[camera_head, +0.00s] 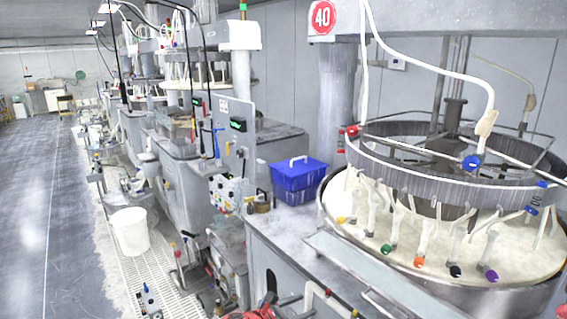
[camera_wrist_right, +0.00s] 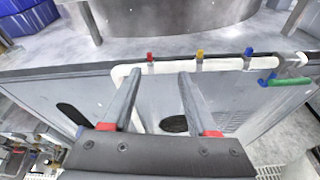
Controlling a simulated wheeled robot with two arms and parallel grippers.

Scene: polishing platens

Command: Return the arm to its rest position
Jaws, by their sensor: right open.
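My right gripper (camera_wrist_right: 159,74) shows in the right wrist view, with two grey fingers spread apart and red parts at their bases. Nothing is between the fingers. They point toward the grey front panel (camera_wrist_right: 225,95) of a machine and a white pipe (camera_wrist_right: 225,64) under its top edge. I cannot tell whether the fingertips touch anything. In the head view only the very bottom edge may hold part of the right gripper, too cropped to tell. My left gripper is in neither view.
The round polishing platen (camera_head: 345,200) with its ring and hanging hoses stands at the right. A blue bin (camera_head: 298,182) sits on the grey worktop (camera_head: 280,222). A white bucket (camera_head: 130,238) stands on the floor. The aisle (camera_head: 40,200) at the left is clear.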

